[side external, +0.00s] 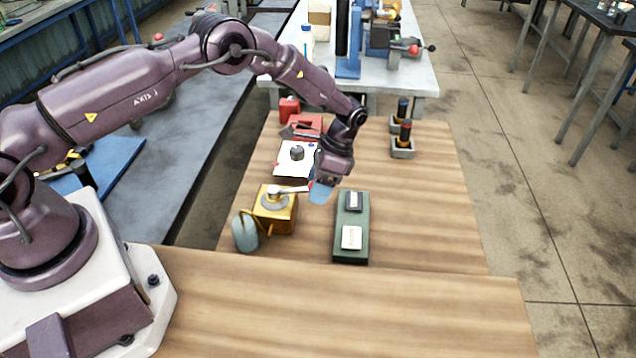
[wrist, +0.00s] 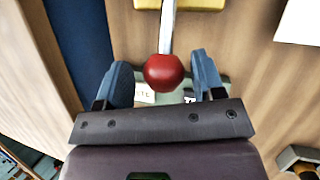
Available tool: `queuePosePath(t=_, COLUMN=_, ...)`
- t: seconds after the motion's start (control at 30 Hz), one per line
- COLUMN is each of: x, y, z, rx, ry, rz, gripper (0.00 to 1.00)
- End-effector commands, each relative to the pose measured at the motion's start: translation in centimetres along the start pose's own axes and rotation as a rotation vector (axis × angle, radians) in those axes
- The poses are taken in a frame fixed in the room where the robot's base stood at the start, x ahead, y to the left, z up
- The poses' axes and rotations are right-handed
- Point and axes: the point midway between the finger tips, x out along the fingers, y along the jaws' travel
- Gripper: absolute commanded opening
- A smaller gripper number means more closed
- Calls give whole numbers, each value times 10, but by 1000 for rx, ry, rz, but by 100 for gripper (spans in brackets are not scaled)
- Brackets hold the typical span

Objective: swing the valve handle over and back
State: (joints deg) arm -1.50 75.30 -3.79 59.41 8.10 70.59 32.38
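The valve is a yellow block (side external: 274,212) with a round grey top, on the wooden table in the side view. Its pale handle (side external: 291,189) points right, toward my gripper (side external: 321,193). In the wrist view the handle (wrist: 168,30) runs from the yellow block (wrist: 180,4) at the top edge to a red ball knob (wrist: 164,71). My gripper's blue fingers (wrist: 161,66) stand open on either side of the knob, with a visible gap on each side. In the side view the gripper hides the knob.
A green tray (side external: 351,247) with labelled pieces lies right of my gripper. A white sheet with a dark knob (side external: 297,154) and red containers (side external: 289,109) are behind. The front table is clear.

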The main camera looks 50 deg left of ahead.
Motion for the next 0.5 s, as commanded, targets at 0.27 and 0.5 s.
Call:
queuePosePath(t=0.27, x=0, y=-1, z=0, rx=-3, ry=3, rz=-3, gripper=66)
queuePosePath(t=0.5, x=-25, y=-2, z=-1, rx=-4, ry=8, rz=-6, gripper=66)
